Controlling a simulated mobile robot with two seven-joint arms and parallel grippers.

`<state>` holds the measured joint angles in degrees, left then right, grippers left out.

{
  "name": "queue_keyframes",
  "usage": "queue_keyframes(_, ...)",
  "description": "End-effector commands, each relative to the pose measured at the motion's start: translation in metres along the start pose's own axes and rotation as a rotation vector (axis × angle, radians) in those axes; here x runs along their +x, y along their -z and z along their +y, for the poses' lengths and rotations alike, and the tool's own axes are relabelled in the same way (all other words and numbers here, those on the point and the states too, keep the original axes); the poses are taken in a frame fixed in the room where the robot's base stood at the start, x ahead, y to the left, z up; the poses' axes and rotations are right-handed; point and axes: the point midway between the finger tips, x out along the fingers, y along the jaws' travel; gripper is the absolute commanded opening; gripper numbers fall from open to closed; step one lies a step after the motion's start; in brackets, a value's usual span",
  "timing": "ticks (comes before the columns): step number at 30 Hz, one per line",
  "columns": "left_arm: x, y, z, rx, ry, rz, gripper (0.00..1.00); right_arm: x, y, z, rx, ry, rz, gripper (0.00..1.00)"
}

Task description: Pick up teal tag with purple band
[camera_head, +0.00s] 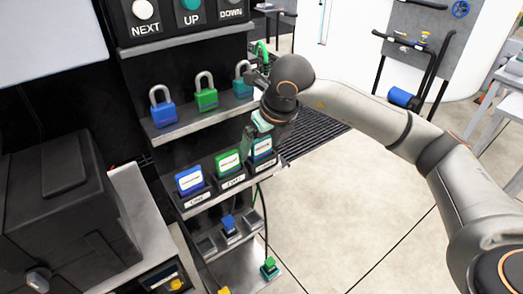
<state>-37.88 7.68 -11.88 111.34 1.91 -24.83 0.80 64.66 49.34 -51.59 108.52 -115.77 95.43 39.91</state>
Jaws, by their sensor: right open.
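A teal tag (262,146) stands in the right-hand slot of the middle shelf, beside a green tag (228,162) and a blue tag (190,180). It has a pale face; a purple band is too small to make out. My right gripper (255,134) reaches in from the right, just above the teal tag. It is open, and its fingers are small and partly hidden by the wrist. I cannot tell whether they touch the tag. My left gripper is out of view.
Blue (163,113), green (206,99) and teal (242,88) padlocks stand on the shelf above, the teal one close to my wrist. A black box (60,215) stands at the left. Cables hang below the tags. Open floor lies to the right.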

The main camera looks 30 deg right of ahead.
Motion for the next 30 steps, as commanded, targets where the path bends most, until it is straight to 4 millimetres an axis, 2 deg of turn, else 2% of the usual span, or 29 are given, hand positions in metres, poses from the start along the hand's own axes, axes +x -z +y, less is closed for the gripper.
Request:
queue_keyframes(3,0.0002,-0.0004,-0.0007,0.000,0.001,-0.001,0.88,-0.0002,0.0000,0.0000,0.000,0.000,0.000,0.98)
queue_keyframes(26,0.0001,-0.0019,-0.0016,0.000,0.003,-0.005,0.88,-0.0008,-0.0002,-0.0002,0.000,0.000,0.000,0.12)
queue_keyframes(30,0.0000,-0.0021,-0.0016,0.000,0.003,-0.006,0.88,-0.0009,-0.0003,-0.0002,0.000,0.000,-0.001,0.11)
